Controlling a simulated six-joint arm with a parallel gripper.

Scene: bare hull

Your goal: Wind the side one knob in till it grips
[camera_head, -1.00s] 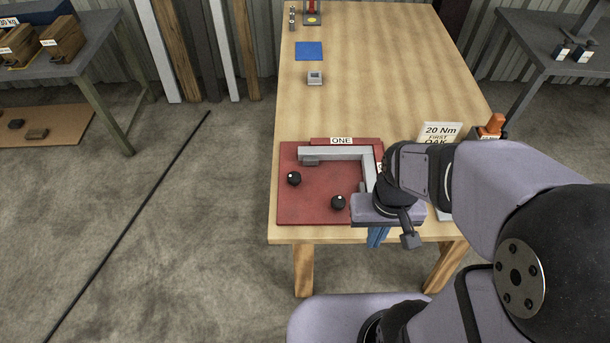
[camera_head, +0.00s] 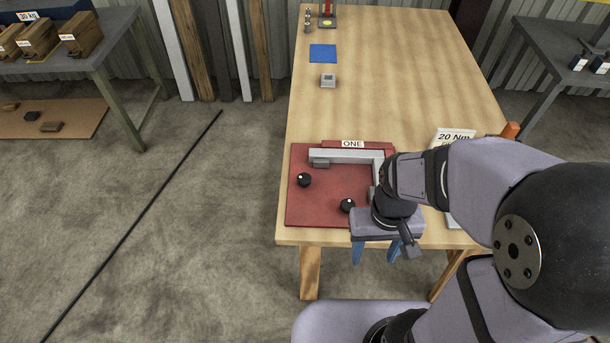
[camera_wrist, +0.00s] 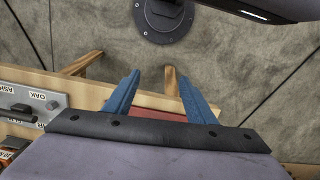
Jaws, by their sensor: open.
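A red board (camera_head: 312,213) lies at the near left corner of the wooden bench. A grey L-shaped fence (camera_head: 345,156) stands on it, with a label "ONE" (camera_head: 352,144) behind its far arm. One black knob (camera_head: 304,180) is near a small grey block (camera_head: 320,164) at that arm's left end. A second black knob (camera_head: 347,205) sits nearer the front. I cannot tell for sure which knob belongs to side one. My gripper (camera_head: 375,254) is open and empty at the bench's front edge, its blue fingers apart. In the wrist view my gripper (camera_wrist: 160,82) points towards the floor beyond that edge.
My arm hides the board's right side. A "20 Nm" card (camera_head: 452,135) and an orange-topped object (camera_head: 510,130) stand to the right. A blue square (camera_head: 323,53) and a small grey block (camera_head: 328,81) lie farther back. The bench's middle is clear.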

